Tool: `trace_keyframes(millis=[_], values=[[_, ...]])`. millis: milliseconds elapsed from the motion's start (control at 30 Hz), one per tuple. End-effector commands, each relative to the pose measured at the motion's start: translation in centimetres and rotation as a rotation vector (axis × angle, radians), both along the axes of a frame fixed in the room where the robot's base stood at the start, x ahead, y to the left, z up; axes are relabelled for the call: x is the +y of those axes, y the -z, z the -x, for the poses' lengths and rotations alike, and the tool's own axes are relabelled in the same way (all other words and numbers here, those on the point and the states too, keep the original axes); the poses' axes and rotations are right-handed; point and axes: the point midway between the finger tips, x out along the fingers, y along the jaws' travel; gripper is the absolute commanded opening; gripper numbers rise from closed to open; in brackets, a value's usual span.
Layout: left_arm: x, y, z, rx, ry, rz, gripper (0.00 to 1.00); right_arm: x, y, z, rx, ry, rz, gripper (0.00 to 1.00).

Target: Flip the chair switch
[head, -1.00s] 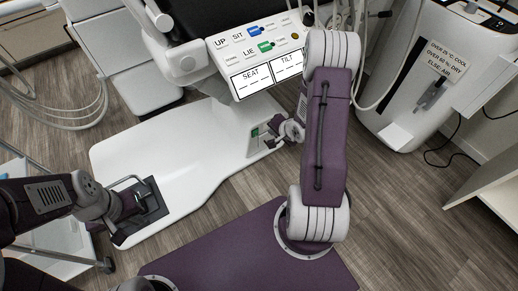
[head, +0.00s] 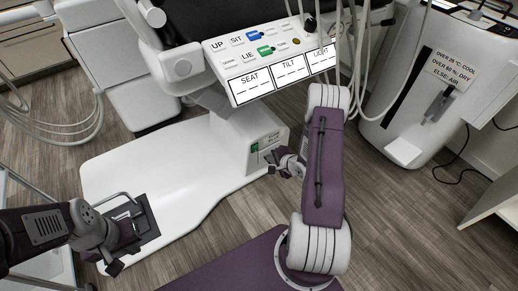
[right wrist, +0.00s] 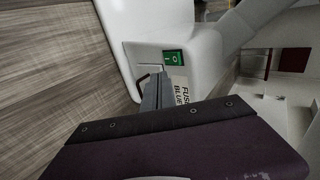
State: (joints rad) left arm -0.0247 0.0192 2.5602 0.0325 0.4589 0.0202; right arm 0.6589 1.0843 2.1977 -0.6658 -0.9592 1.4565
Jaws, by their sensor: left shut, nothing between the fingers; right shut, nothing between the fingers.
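The chair switch is a green rocker (head: 254,148) on the side of the white chair base (head: 150,165). In the right wrist view the green switch (right wrist: 173,57) shows clearly, with a white mark and a small lit-looking symbol, above a "FUSE BLUE" label. My right gripper (head: 277,166) is shut and empty, just right of and below the switch in the head view. In the right wrist view its closed fingers (right wrist: 152,92) point at the panel, below and left of the switch; contact cannot be told. My left gripper (head: 122,252) is shut and empty near the foot control.
A black foot control (head: 147,222) with a metal loop sits on the base's left end. A control panel (head: 268,60) with SEAT, TILT and LIGHT displays hangs above. A dark bent handle (right wrist: 141,80) is beside the fingers. A white labelled unit (head: 420,100) stands right.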

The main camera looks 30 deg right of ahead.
Motion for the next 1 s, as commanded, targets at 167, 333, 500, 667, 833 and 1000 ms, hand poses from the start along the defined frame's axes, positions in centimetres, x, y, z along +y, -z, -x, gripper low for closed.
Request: trace_keyframes(millis=[167, 333, 500, 667, 833, 1000], values=[[0.0, 1.6, 0.0, 0.000, 0.000, 0.000, 0.00, 0.4, 3.4, -3.1, -0.003, -0.005, 0.003, 0.00], [0.0, 3.7, 0.0, 0.000, 0.000, 0.000, 0.00, 0.5, 4.6, -5.9, -0.005, -0.004, 0.004, 0.00], [0.0, 4.8, 0.0, 0.000, 0.000, 0.000, 0.00, 0.7, 4.1, -8.1, -0.002, -0.003, 0.003, 0.00], [0.0, 5.0, 0.0, -0.001, 0.000, 0.000, 0.00, 0.7, 3.7, -8.7, 0.000, -0.001, 0.001, 0.00], [0.0, 4.9, 0.0, -0.001, 0.000, 0.000, 0.00, 0.7, 3.6, -8.8, 0.001, -0.001, 0.001, 0.00], [0.0, 4.3, 0.0, -0.001, 0.000, 0.000, 0.00, 0.7, 3.2, -8.9, 0.007, -0.001, 0.001, 0.00]])
